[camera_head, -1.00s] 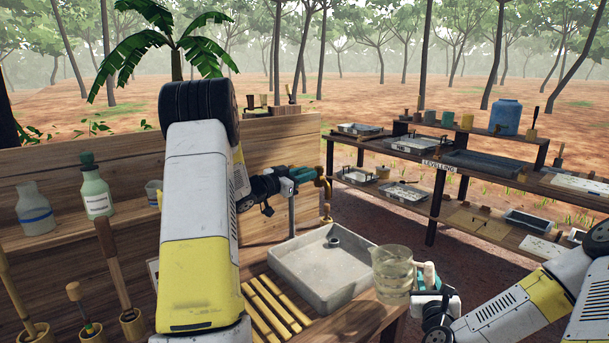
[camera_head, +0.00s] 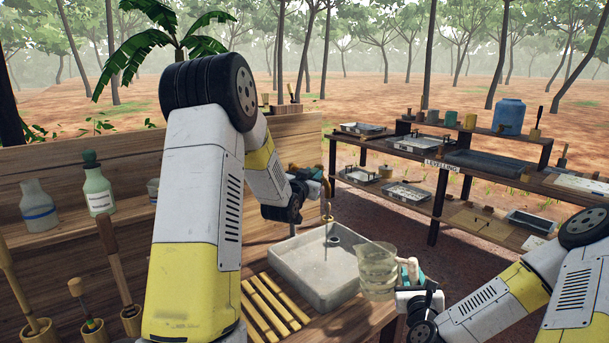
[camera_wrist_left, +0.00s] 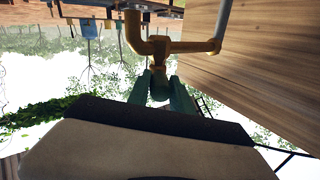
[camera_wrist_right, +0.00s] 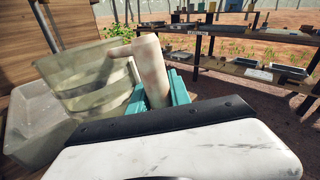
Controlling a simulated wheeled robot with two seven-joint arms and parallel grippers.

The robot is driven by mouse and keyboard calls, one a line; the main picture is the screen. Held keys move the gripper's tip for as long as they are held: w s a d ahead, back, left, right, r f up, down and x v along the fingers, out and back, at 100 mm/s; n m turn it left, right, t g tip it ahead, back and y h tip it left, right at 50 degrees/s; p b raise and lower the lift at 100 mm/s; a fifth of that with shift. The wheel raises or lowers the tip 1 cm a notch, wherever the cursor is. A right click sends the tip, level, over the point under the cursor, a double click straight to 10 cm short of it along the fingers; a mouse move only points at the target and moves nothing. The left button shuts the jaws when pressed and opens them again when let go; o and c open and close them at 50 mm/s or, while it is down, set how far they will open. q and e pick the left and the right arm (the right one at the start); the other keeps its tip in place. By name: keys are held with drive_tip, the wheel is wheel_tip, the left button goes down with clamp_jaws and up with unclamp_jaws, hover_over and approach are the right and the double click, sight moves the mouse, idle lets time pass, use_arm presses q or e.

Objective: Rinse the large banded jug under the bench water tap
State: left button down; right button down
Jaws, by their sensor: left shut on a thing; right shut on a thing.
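The large banded jug (camera_head: 377,274) is clear with pale bands. It is slightly tilted at the right edge of the grey basin (camera_head: 290,285). My right gripper (camera_head: 411,274) is shut on its cream handle (camera_wrist_right: 152,70). My left gripper (camera_head: 318,178) is at the brass water tap (camera_wrist_left: 150,46), its teal fingers shut on the tap's handle, which they mostly hide. The tap's spout (camera_head: 327,219) hangs over the basin, and a thin pale stream seems to fall from it. The jug is right of this stream, apart from it.
A bamboo slat rack (camera_head: 268,310) lies left of the basin. Bottles (camera_head: 98,192) stand on the left shelf, and wooden-handled tools (camera_head: 118,275) stand in front of it. A shelf rack with trays (camera_head: 470,165) stands behind at right. My left arm hides part of the bench.

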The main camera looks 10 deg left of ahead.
use_arm(q)
drive_tip(key=shift+d+n+g+y, duration=0.15)
drive_tip(key=shift+d+n+y, duration=0.25)
drive_tip(key=shift+n+y, duration=0.75)
drive_tip(key=shift+d+n+g+y, duration=0.1)
drive_tip(key=shift+d+n+y, duration=0.4)
drive_tip(key=shift+y, duration=1.15)
drive_tip(key=shift+d+n+g+y, duration=0.15)
drive_tip(key=shift+d+n+y, duration=0.1)
drive_tip(key=shift+n+y, duration=1)
drive_tip(key=shift+y, duration=0.35)
drive_tip(key=c, duration=1.1)
unclamp_jaws()
drive_tip(key=shift+a, duration=0.1)
drive_tip(key=shift+d, duration=0.2)
drive_tip(key=v, duration=1.2)
drive_tip(key=shift+a, duration=0.1)
